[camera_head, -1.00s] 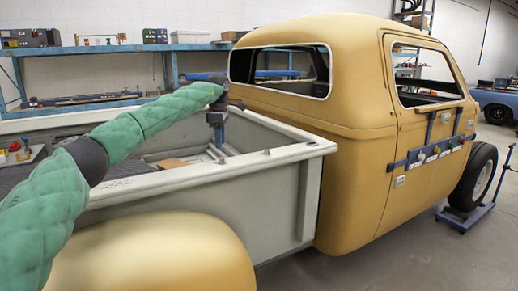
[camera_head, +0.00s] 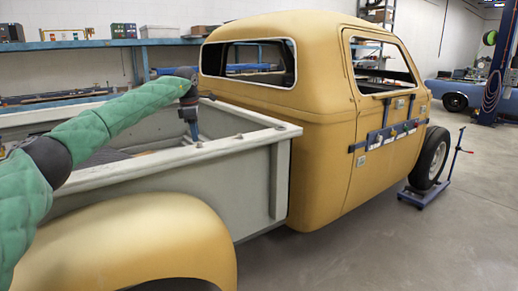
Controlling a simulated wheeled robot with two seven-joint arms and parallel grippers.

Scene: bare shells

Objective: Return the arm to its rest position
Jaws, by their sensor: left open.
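My left arm (camera_head: 110,125), in a green quilted sleeve, reaches in from the left over the grey truck bed (camera_head: 230,160). My left gripper (camera_head: 194,136) points down at the arm's end, over the bed near its front corner by the cab. It is open and small in the view. I cannot tell whether it touches anything. I see nothing held in it. My right gripper is not in view.
The yellow cab (camera_head: 320,150) stands just right of the bed. A blue rack with tools (camera_head: 392,134) hangs on its door. A yellow fender (camera_head: 140,240) bulges below the bed wall. A blue shelf (camera_head: 110,43) stands behind.

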